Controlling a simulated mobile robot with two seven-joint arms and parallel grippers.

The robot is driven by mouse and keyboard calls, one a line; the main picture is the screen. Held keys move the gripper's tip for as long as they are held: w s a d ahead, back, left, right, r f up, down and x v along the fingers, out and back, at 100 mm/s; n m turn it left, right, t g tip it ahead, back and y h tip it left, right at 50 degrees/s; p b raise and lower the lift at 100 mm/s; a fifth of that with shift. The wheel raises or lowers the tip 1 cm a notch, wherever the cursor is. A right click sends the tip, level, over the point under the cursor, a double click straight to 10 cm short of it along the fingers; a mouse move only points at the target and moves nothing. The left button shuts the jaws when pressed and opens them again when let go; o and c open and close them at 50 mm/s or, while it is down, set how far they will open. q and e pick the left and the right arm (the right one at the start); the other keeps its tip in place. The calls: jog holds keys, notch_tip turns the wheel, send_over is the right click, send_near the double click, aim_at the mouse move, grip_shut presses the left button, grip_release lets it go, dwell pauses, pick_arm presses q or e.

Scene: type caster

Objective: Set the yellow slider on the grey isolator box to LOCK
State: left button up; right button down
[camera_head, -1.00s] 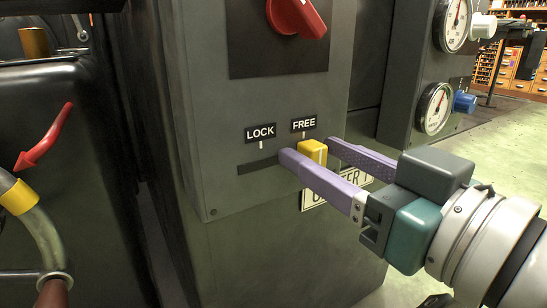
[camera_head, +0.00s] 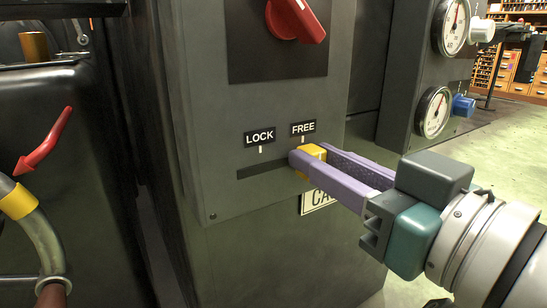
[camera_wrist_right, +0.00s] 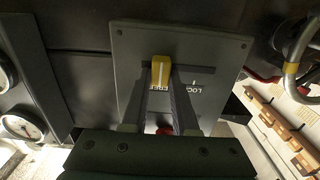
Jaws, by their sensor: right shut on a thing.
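The grey isolator box (camera_head: 230,180) has a dark horizontal slot (camera_head: 262,169) with a LOCK label (camera_head: 260,137) over its left part and a FREE label (camera_head: 303,128) over its right end. The yellow slider (camera_head: 313,151) is at the FREE end; it also shows in the right wrist view (camera_wrist_right: 160,70) beside the FREE lettering. My right gripper (camera_head: 308,160) is shut on the slider, its purple fingers on either side of it and partly hiding it in the head view. My left gripper is not in view.
A red knob (camera_head: 296,18) sits on a dark plate above the slider. Gauges (camera_head: 434,112) and a blue knob (camera_head: 464,106) are on a panel to the right.

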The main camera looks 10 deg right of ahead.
aim_at(257, 160)
dwell(0.8)
jog(key=a+p, duration=0.1)
jog(key=s+a+p, duration=0.1)
jog(key=a, duration=0.1)
jog(key=a+p, duration=0.1)
jog(key=p, duration=0.1)
jog(key=shift+s+a+r, duration=0.15)
jog(key=shift+s+a, duration=0.05)
jog(key=shift+s, duration=0.1)
jog(key=shift+s+a, duration=0.1)
jog(key=shift+a, duration=0.25)
jog(key=shift+d, duration=0.2)
jog(key=c, duration=1.1)
grip_release()
jog(key=shift+a, duration=0.1)
jog(key=o, duration=0.4)
jog(key=shift+a, duration=0.2)
jog(key=shift+d, duration=0.15)
jog(key=shift+s, duration=0.1)
